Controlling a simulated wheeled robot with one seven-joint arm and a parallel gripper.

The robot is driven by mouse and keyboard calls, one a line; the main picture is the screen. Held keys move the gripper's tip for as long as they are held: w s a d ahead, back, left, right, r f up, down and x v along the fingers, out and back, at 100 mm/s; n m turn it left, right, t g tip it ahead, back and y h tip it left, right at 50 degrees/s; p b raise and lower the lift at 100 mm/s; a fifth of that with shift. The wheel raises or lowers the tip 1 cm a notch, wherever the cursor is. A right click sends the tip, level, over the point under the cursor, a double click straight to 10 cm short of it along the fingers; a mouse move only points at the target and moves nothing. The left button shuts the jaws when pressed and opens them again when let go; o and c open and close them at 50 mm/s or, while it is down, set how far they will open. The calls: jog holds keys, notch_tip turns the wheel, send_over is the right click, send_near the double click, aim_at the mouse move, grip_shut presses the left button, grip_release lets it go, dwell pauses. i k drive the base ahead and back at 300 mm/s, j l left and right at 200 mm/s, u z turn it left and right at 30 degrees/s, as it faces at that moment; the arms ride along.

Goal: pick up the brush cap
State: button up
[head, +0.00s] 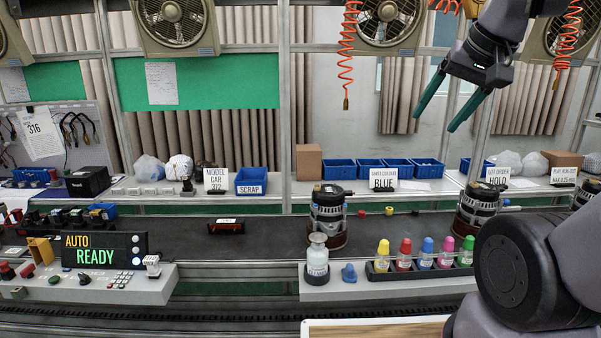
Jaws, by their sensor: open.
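A small blue cap-shaped piece (349,273) sits on the light ledge at the front, just right of a pale bottle (317,262); it may be the brush cap, but the view is too small to be sure. My gripper (433,122) is at the upper right, high above the bench, with its two green fingers spread apart and nothing between them. It is well above and to the right of the blue piece, touching nothing.
A black rack (380,277) of bottles with coloured caps stands right of the blue piece. Alternators (327,212) (479,207) stand on the dark belt (270,245). Blue bins (339,169) line the back shelf. My arm covers the lower right.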

aim_at(468, 244)
jog(key=z, duration=0.85)
